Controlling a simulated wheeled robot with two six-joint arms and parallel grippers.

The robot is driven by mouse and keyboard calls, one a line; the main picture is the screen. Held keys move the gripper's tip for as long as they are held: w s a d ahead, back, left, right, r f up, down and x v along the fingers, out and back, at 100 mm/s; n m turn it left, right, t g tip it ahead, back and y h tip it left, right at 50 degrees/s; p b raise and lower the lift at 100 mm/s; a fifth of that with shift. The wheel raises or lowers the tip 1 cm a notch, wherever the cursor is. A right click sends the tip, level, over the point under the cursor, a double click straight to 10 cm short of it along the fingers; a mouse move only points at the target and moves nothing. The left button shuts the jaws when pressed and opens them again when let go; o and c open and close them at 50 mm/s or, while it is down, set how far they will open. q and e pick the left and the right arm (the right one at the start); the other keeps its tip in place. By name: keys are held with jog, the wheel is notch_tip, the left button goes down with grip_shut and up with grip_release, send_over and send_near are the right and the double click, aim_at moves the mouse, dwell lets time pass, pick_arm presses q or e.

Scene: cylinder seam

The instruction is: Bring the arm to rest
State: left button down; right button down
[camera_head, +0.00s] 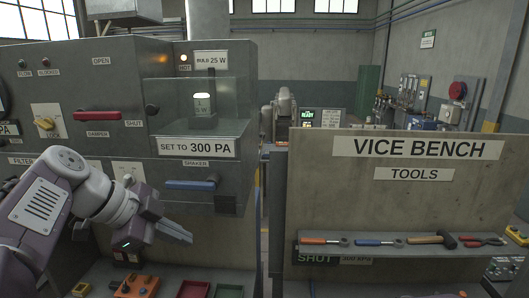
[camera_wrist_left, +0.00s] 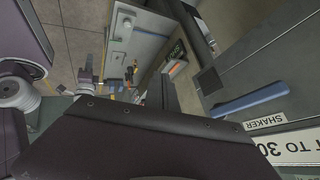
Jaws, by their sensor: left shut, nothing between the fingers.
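My left arm comes in from the left in the head view. My left gripper (camera_head: 176,233) is shut and empty, its fingers pointing right, in front of the grey cabinet (camera_head: 110,70). It is below the blue shaker handle (camera_head: 198,184) and looks apart from it. The blue handle also shows at the right of the left wrist view (camera_wrist_left: 250,100), where a dark part of my own wrist fills the lower middle and no fingertips show. My right gripper is not in view.
A red damper handle (camera_head: 97,116) sits on the cabinet. Red (camera_head: 194,289) and green trays lie below my gripper. A narrow gap separates cabinet and board.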

pick_arm(q)
jog(key=s+d+f+n+g+y+b, duration=0.1)
jog(key=s+f+n+g+b, duration=0.2)
jog(key=f, duration=0.9)
jog(key=s+d+f+n+y+b, duration=0.15)
jog(key=f+b, duration=0.35)
jog(key=f, duration=0.6)
jog(key=s+d+f+n+g+y+b, duration=0.15)
jog(key=s+f+b, duration=0.25)
jog(key=f, duration=0.8)
jog(key=s+a+f+n+y, duration=0.1)
jog(key=s+a+f+n, duration=0.1)
jog(key=f+n, duration=0.3)
jog(key=s+a+f+n+y, duration=0.1)
jog(key=a+f+n, duration=0.2)
jog(key=f+n, duration=0.2)
jog(key=shift+s+f+n, duration=0.2)
jog(key=shift+s+n, duration=0.15)
jog(key=shift+n, duration=0.25)
jog(key=shift+t, duration=0.25)
